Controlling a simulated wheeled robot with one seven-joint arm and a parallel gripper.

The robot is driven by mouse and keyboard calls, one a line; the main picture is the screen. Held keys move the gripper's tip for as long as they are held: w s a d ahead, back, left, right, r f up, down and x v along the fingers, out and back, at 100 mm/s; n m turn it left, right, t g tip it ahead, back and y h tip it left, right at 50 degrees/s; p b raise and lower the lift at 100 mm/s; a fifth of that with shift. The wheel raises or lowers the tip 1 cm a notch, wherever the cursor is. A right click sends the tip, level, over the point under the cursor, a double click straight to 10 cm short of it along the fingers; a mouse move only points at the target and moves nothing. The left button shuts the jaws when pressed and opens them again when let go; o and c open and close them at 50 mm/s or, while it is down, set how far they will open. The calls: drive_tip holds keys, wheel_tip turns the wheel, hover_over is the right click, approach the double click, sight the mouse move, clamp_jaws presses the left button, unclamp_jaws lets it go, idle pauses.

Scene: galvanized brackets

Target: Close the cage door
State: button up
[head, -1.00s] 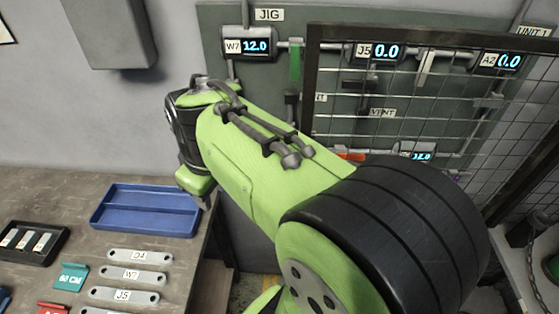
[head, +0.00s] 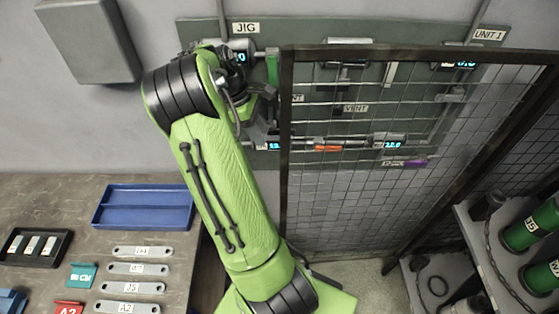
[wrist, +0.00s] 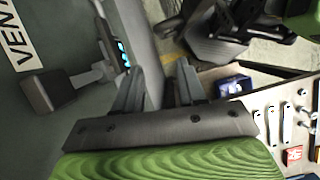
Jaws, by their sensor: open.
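The cage door (head: 285,150) is a dark-framed wire mesh panel in the head view, standing in front of the right part of the green-grey JIG board. The board shows through its mesh. My gripper shows in the wrist view (wrist: 157,85), with its two dark fingers apart and nothing between them. In the head view my arm reaches up beside the door's left post, and its hand end is near the board's upper left. The fingertips are mostly hidden there, so I cannot tell whether they touch the door.
The JIG board (head: 208,32) carries gauges, levers and labels. A workbench at left holds a blue tray (head: 142,207), a black tray (head: 35,247) and labelled metal brackets. Shelves with green cylinders (head: 525,232) stand at right. A grey box (head: 88,40) hangs on the wall.

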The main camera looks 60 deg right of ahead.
drive_tip(key=b+x, duration=0.1)
drive_tip(key=x, duration=1.3)
drive_tip(key=shift+f, duration=0.4)
clamp_jaws()
